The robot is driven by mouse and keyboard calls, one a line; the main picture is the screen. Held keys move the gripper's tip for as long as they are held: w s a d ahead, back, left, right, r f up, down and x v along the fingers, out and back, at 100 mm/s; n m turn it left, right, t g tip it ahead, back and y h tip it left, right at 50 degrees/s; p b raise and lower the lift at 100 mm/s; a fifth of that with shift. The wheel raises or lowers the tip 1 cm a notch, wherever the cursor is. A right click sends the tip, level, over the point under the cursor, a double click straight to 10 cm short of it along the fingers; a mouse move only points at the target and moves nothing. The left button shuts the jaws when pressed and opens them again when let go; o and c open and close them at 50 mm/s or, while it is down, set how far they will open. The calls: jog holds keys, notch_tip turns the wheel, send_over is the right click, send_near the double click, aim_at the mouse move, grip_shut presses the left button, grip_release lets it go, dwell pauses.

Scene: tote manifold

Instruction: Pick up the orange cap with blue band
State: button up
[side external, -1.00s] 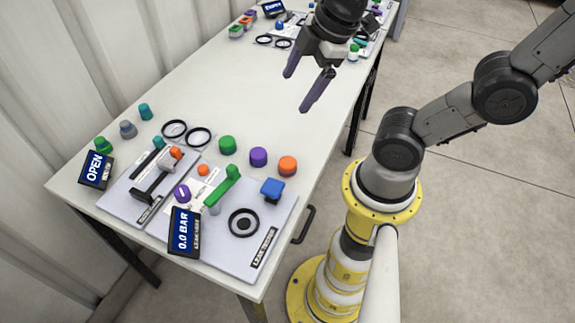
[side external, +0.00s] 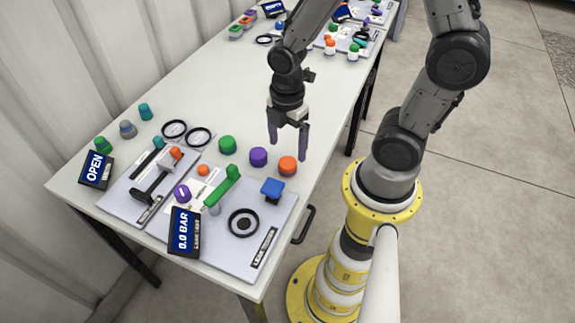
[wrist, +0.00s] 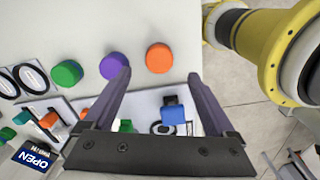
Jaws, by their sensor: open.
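An orange cap (side external: 288,166) stands upright on the white table near its right edge, at the right end of a short row with a purple cap (side external: 258,156) and a green cap (side external: 228,144). It also shows in the wrist view (wrist: 158,57); I cannot make out a blue band on it. My gripper (side external: 288,150) points down, open and empty, with its fingertips just above and behind the orange cap in the side view. In the wrist view the orange cap lies just beyond the fingertips (wrist: 159,75), in line with the gap.
A panel with a blue knob (side external: 272,188), a green lever (side external: 225,190) and a black ring stands just in front of the cap. A "0.0 BAR" display (side external: 184,231) is at the front. Other orange-topped caps (side external: 330,46) stand at the far end. The table's middle is clear.

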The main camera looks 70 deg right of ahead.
aim_at(287, 162)
jog(key=shift+f, duration=3)
grip_shut()
